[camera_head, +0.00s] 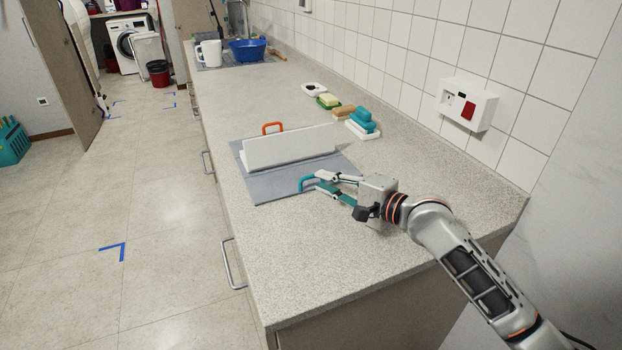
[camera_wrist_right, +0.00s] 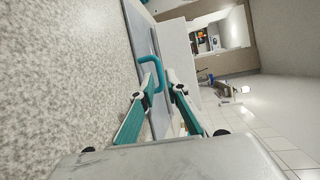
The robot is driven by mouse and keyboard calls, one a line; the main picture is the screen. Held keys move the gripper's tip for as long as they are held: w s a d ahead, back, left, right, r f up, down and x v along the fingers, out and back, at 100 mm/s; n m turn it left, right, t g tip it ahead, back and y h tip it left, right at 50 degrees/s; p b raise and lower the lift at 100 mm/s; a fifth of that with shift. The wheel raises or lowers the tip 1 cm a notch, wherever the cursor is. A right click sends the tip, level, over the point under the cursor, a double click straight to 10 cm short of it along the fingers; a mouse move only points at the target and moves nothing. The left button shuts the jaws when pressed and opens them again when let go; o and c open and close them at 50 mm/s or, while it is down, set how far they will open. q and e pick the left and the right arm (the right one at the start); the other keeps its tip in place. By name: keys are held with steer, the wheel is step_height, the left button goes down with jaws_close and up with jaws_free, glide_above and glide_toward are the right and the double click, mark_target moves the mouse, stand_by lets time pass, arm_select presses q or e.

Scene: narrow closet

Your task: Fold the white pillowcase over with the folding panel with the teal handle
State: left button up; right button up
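The grey-blue folding board (camera_head: 284,187) lies on the counter. A white sheet-like piece (camera_head: 290,147), probably the white pillowcase or a panel covered by it, stands raised across the board; I cannot separate cloth from panel. The teal handle (camera_head: 305,181) is at the board's near right edge and also shows in the right wrist view (camera_wrist_right: 150,60). My right gripper (camera_head: 321,181) is at this handle. In the right wrist view its fingertips (camera_wrist_right: 161,82) are close together with the handle's bar between them. My left gripper is not in view.
An orange handle (camera_head: 271,126) shows behind the raised white piece. Soap dishes and sponges (camera_head: 361,122) stand near the tiled wall. A blue basin (camera_head: 247,49) and white jug (camera_head: 209,53) are at the far end. The counter (camera_head: 315,265) is clear in front.

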mark_target(313, 176)
steer(key=x, duration=0.4)
steer(key=shift+f+b, duration=0.15)
steer(key=shift+b, duration=0.2)
steer(key=shift+w+a+f, duration=0.1)
steer(key=shift+w+a, duration=0.25)
steer(key=shift+w, duration=0.05)
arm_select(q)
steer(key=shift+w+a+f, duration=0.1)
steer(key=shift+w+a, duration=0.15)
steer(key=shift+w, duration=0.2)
arm_select(e)
steer(key=c, duration=0.4)
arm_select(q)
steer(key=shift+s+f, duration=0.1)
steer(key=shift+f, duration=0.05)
arm_select(e)
steer(key=shift+w+r, duration=0.1)
steer(key=shift+r, duration=0.1)
